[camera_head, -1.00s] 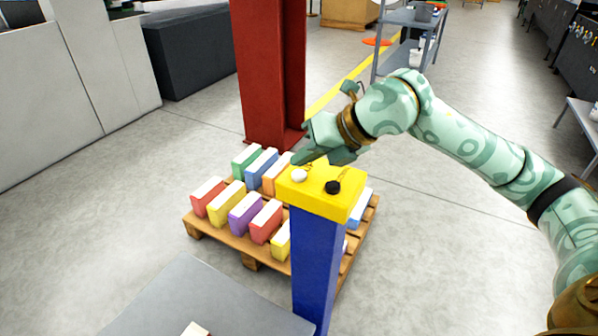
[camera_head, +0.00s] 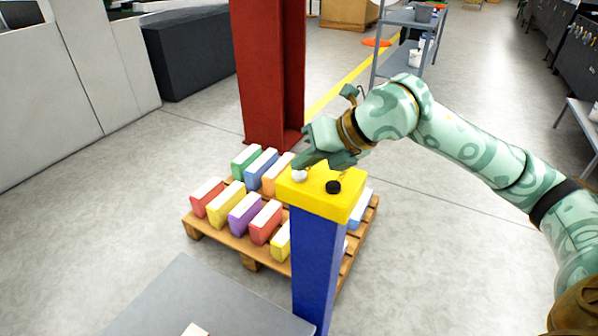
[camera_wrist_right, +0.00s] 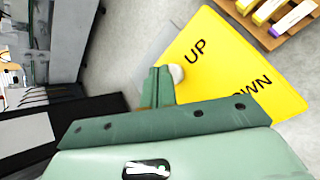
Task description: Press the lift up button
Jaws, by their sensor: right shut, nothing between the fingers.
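A blue post (camera_head: 315,265) with a yellow control box (camera_head: 322,205) on top stands in front of the pallet. The box carries a white button (camera_head: 299,175) on the left and a black button (camera_head: 333,187) on the right. In the right wrist view, the white button (camera_wrist_right: 176,72) sits beside the word UP on the yellow face (camera_wrist_right: 225,65); the black button is hidden there. My right gripper (camera_head: 298,166) is shut and empty, its fingertips at the white button. In the wrist view the fingers (camera_wrist_right: 163,75) appear against its edge; I cannot tell whether it is pressed. My left gripper is not in view.
A wooden pallet (camera_head: 252,264) with several coloured boxes stands behind the post. A red column (camera_head: 268,75) rises behind it. A grey plate (camera_head: 190,300) lies at the front left. A grey shelf cart (camera_head: 408,45) stands at the back.

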